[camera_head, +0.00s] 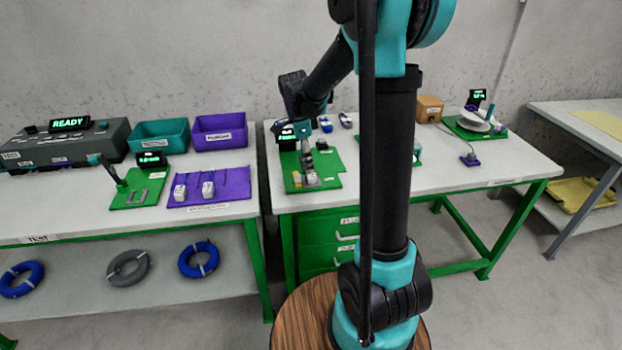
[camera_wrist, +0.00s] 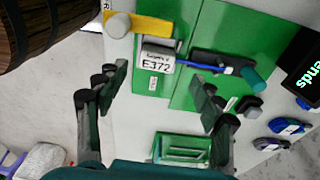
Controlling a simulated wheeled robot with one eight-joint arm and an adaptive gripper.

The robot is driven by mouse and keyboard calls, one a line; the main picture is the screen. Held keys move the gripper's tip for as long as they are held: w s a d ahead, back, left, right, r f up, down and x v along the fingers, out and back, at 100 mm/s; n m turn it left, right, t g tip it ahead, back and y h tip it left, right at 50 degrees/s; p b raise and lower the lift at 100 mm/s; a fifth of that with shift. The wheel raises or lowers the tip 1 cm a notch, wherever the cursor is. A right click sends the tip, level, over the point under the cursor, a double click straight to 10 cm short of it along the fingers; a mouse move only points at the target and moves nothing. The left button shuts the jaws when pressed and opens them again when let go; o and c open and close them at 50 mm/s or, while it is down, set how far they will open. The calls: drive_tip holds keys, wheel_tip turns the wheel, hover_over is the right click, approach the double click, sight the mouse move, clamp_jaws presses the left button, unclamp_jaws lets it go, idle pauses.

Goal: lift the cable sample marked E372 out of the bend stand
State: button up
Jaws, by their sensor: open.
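In the wrist view the cable sample's white connector block (camera_wrist: 158,62) reads E372. Its blue cable (camera_wrist: 197,66) runs right from the block to the black part of the bend stand (camera_wrist: 226,64), which has a teal handle. The stand is on a green base (camera_wrist: 157,88). My gripper (camera_wrist: 163,98) is open and empty, its two fingers spread left and right of the block in the picture. No finger visibly touches it. In the head view my gripper (camera_head: 308,157) is above the stand's green board (camera_head: 331,181); the sample is small and partly hidden there.
A yellow bar with a round grey knob (camera_wrist: 118,26) lies beside the block. A black display (camera_wrist: 309,75) stands at the right, with cable coils (camera_wrist: 285,126) near it. On the left table are a purple board (camera_head: 235,187) and two bins (camera_head: 220,131).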

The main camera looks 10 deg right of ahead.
drive_tip(key=shift+s+d+f, duration=0.15)
drive_tip(key=shift+d+f, duration=0.05)
drive_tip(key=shift+f, duration=1)
drive_tip(key=shift+s+d+f, duration=0.1)
drive_tip(key=shift+d+f, duration=0.05)
drive_tip(key=shift+f, duration=1)
drive_tip(key=shift+c, duration=0.6)
drive_tip(key=c, duration=1.3)
